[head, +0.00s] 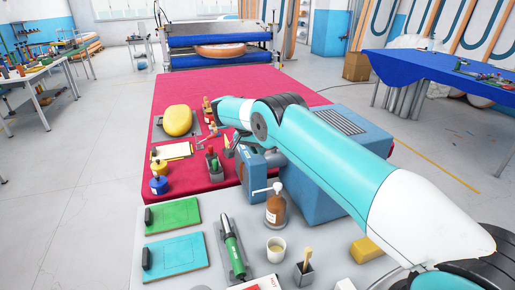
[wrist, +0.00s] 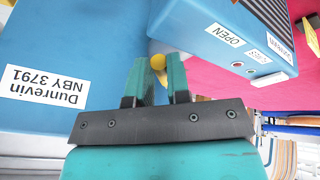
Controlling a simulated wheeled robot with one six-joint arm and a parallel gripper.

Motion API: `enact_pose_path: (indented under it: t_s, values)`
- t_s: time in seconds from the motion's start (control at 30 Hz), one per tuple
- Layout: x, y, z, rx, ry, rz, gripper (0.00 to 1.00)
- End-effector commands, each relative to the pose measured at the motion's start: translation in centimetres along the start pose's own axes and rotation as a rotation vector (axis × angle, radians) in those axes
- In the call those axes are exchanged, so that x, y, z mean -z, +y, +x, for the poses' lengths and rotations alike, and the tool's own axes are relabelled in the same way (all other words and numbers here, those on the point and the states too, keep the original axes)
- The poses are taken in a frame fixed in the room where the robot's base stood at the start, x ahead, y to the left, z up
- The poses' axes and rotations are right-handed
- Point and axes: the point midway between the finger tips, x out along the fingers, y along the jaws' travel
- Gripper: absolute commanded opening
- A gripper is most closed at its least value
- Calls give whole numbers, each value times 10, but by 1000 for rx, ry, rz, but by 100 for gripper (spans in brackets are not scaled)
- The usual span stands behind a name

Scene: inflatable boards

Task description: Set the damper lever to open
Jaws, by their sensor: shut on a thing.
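The blue machine (head: 315,190) stands at the right edge of the red table, mostly behind my arm in the head view. In the wrist view its blue casing (wrist: 100,35) fills the upper left. The yellow ball knob of the damper lever (wrist: 157,61) sits between the teal fingertips of my gripper (wrist: 157,68), which are shut on it. The lever's shaft is hidden. A white OPEN label (wrist: 226,34) is on the blue face to the right of the knob, with a smaller label beside it.
A brown bottle with a pump (head: 276,207) stands close in front of the machine. A green tool in a stand (head: 233,250), a cup (head: 276,249) and a brush holder (head: 304,271) are on the grey bench. Yellow and blue jars (head: 159,178) stand on the red table's left.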

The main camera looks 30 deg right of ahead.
Motion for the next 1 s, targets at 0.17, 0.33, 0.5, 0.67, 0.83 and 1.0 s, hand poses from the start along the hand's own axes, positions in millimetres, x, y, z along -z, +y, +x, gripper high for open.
enact_pose_path:
  t_s: [0.17, 0.33, 0.5, 0.67, 0.83, 1.0]
  values:
    - [1, 1, 0, 0, 2, 4, 0]
    - [1, 0, 0, 0, 2, 2, 43]
    - [0, 0, -1, 1, 2, 0, 43]
    - [0, -1, -7, 2, 3, -1, 43]
    - [0, -1, -39, 6, 3, 1, 43]
    - [3, 2, -78, 1, 2, 0, 43]
